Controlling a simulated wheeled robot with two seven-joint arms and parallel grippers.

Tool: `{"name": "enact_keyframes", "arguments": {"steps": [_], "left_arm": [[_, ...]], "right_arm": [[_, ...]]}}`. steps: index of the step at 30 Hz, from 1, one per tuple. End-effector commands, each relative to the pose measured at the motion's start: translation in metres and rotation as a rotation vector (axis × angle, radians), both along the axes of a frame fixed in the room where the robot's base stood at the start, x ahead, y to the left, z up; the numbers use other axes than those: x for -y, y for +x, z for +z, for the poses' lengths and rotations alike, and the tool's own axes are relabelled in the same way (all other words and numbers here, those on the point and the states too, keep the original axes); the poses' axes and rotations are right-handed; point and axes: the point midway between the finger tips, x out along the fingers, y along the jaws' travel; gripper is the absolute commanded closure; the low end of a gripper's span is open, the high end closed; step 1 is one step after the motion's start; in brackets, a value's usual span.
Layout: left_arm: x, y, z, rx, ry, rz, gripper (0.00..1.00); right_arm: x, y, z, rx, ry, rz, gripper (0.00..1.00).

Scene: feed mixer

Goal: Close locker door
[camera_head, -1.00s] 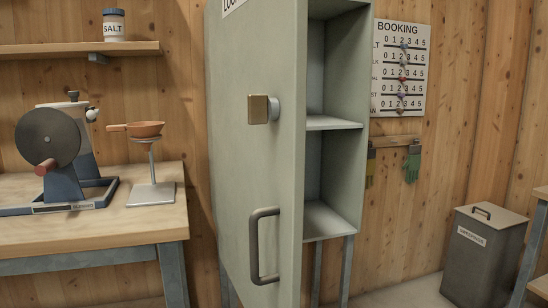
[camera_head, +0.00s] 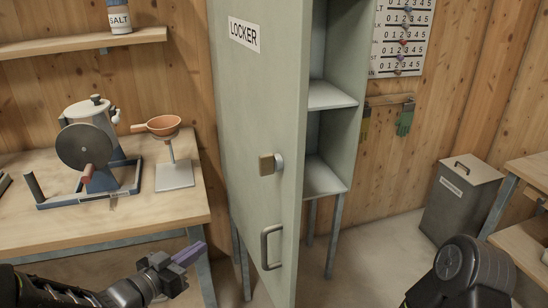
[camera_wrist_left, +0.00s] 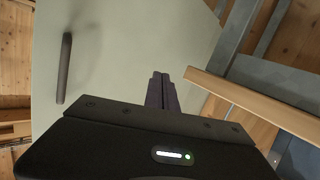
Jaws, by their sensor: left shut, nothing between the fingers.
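The locker door (camera_head: 250,130) is grey-green, swung open toward me, with a LOCKER sign, a brass and grey knob and a dark bar handle (camera_head: 271,247) low near its free edge. The locker's inside shelves (camera_head: 330,95) show to the right of the door. My left gripper (camera_head: 190,254) is shut and empty, left of the door and the handle, with its purple fingertips apart from the handle. The left wrist view shows the shut fingers (camera_wrist_left: 162,90) in front of the door panel (camera_wrist_left: 130,60), with the handle (camera_wrist_left: 64,68) off to the left. The fingers of my right gripper are not visible.
A wooden workbench (camera_head: 110,215) with a grinder and a small copper pan on a stand is at the left, close to my left arm. A grey bin (camera_head: 460,198) stands at the right, beside another table. Part of my right arm shows at the lower right.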

Motion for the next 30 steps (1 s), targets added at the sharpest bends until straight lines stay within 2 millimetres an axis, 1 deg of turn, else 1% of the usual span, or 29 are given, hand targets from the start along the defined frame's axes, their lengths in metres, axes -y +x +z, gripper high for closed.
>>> {"name": "enact_keyframes", "arguments": {"steps": [1, 2, 3, 4, 6, 9, 12, 13, 24, 26, 30], "left_arm": [[0.003, -0.009, 0.075, 0.088, 0.005, -0.073, 1.00], [0.009, -0.018, 0.102, 0.133, 0.005, -0.133, 1.00], [0.017, -0.033, 0.128, 0.177, 0.001, -0.212, 1.00], [0.023, -0.044, 0.143, 0.201, -0.002, -0.269, 1.00], [0.035, -0.070, 0.164, 0.231, -0.017, -0.394, 1.00], [0.048, -0.101, 0.175, 0.232, -0.043, -0.528, 1.00], [0.054, -0.117, 0.178, 0.221, -0.060, -0.598, 1.00], [0.055, -0.119, 0.178, 0.219, -0.063, -0.608, 1.00], [0.057, -0.120, 0.178, 0.217, -0.064, -0.616, 1.00], [0.059, -0.119, 0.178, 0.217, -0.065, -0.616, 1.00], [0.070, -0.115, 0.178, 0.217, -0.064, -0.618, 1.00]], "right_arm": [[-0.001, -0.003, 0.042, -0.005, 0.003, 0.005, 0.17], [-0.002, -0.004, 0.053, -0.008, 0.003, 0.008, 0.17], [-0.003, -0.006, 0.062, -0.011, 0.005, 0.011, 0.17], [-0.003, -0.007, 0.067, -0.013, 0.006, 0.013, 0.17], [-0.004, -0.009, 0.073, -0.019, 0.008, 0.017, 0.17], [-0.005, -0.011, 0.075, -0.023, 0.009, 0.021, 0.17], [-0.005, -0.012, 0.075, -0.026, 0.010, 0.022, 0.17], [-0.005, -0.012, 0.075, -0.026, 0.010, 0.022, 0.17], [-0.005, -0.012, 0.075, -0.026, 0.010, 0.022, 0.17], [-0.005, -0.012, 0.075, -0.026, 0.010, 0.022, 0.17], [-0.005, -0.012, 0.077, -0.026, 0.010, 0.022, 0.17]]}}
